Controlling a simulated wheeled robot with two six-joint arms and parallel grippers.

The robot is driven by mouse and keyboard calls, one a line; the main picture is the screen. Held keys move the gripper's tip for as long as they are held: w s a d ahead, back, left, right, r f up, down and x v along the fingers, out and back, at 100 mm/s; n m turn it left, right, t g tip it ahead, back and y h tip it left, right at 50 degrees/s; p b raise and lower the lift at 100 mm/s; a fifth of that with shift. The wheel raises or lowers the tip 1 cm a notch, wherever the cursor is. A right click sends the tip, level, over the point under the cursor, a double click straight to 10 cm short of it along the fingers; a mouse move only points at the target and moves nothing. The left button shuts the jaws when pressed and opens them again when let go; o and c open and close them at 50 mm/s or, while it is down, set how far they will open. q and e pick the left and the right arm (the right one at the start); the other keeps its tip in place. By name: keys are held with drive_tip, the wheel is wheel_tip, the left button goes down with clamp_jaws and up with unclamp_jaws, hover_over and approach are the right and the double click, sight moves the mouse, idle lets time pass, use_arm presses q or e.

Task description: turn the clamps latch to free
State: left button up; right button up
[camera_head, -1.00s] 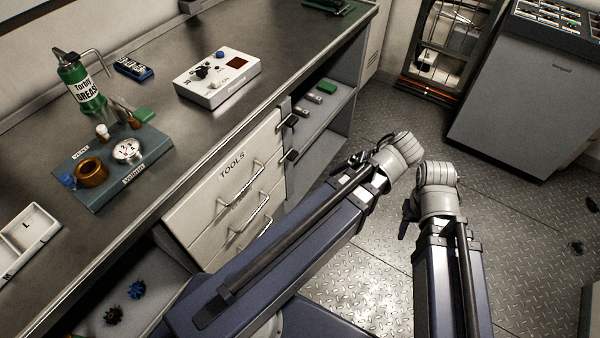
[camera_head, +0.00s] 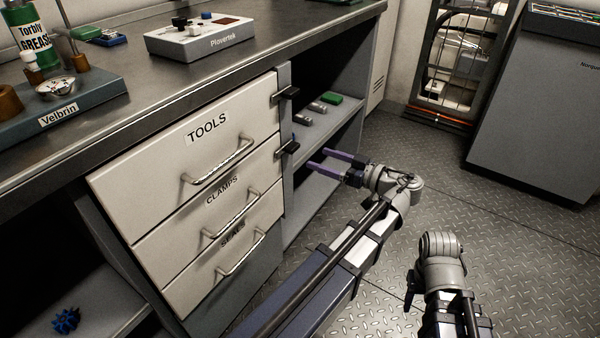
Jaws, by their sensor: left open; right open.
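The clamps drawer (camera_head: 207,223) is the middle of the labelled drawers and appears closed. A dark latch (camera_head: 287,148) sits at its upper right edge, on the cabinet post, sticking out to the right. My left gripper (camera_head: 318,160) has two purple fingers pointing left towards this latch. They are parted and empty, a little to the right of the latch and apparently not touching it. My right arm's wrist (camera_head: 440,262) shows at the lower right; its gripper fingers are hidden.
The tools drawer (camera_head: 160,150) above has a similar dark latch (camera_head: 288,93). The seals drawer (camera_head: 200,275) is below. An open shelf (camera_head: 315,130) right of the post holds small items. A cabinet (camera_head: 530,120) stands far right. The floor between is clear.

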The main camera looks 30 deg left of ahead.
sight(296, 149)
use_arm(q)
drive_tip(key=shift+n+y, duration=0.4)
drive_tip(key=shift+n, duration=0.2)
drive_tip(key=shift+w+a+f+b, duration=0.1)
drive_tip(key=shift+w+a+b, duration=0.1)
drive_tip(key=shift+a, duration=1.15)
drive_tip(key=shift+w+a+f+b, duration=0.15)
drive_tip(key=shift+a, duration=1.15)
drive_tip(key=shift+w+a+f+b, duration=0.1)
drive_tip(key=shift+w+a+b, duration=0.1)
drive_tip(key=shift+a, duration=1.15)
use_arm(e)
drive_tip(key=shift+f, duration=1.2)
use_arm(q)
clamp_jaws()
